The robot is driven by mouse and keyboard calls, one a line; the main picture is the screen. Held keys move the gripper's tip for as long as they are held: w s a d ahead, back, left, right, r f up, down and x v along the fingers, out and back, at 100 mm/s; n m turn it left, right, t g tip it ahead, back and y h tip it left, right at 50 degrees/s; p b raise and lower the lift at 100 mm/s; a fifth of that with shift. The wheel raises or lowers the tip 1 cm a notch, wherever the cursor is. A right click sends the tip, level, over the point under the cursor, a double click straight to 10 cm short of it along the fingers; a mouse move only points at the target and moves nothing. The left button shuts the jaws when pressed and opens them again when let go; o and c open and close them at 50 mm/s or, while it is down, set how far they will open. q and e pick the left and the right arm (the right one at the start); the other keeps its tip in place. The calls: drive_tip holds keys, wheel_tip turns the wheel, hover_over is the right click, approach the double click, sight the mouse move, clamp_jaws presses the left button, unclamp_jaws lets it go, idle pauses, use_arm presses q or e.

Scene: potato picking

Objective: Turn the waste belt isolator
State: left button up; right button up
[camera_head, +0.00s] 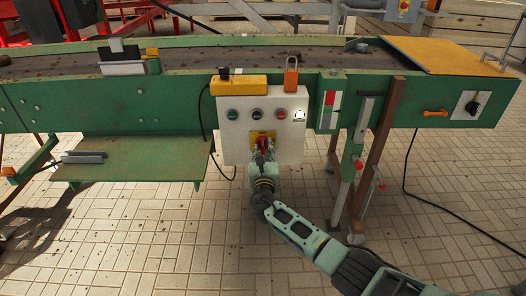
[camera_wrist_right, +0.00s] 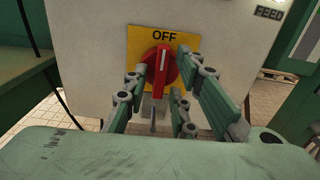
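The isolator is a red rotary knob (camera_head: 264,143) on a yellow plate low on a pale control box (camera_head: 235,145). In the right wrist view the red knob (camera_wrist_right: 161,72) stands nearly upright, its top towards the word OFF on the yellow plate (camera_wrist_right: 184,43). My right gripper (camera_head: 264,157) is right in front of the knob. In the wrist view its fingers (camera_wrist_right: 163,75) are apart, on both sides of the knob; whether they touch it I cannot tell. The knob partly hides behind the gripper in the head view. My left gripper is not in view.
The box carries several buttons and a lit white one (camera_head: 299,115). An orange padlock (camera_head: 291,76) and a yellow-orange block (camera_head: 238,86) are at its top. A green conveyor frame (camera_head: 160,105) runs behind. A brown post (camera_head: 384,125) stands right. Open paving lies in front.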

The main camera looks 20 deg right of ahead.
idle(0.3)
drive_tip(key=v, duration=1.2)
drive_tip(key=shift+r, duration=0.1)
